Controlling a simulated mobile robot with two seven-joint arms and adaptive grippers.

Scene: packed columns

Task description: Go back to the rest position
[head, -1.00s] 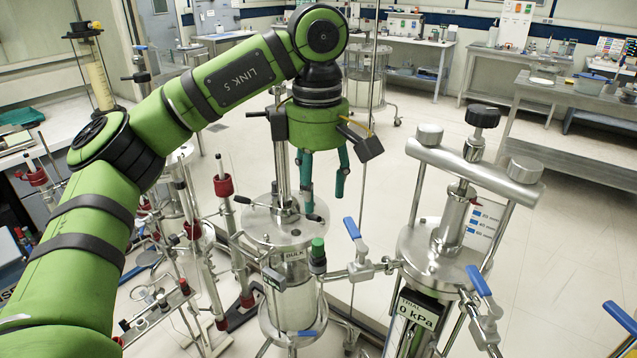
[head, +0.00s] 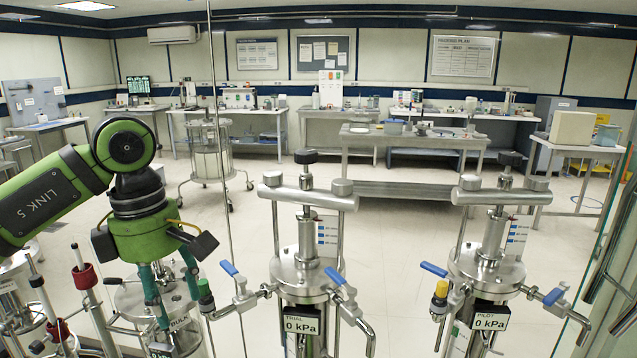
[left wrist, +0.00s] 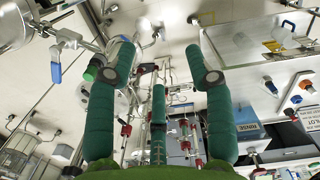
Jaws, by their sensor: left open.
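My left gripper (head: 174,298) hangs fingers down at the lower left of the head view. My right gripper is not in view.
The TRIAL column (head: 305,268) and PILOT column (head: 490,265), with 0 kPa displays, stand to the right. Blue-handled valves (head: 229,268) project between columns. Red-clamped stands (head: 85,275) are at left. Open floor (head: 400,240) lies behind the columns.

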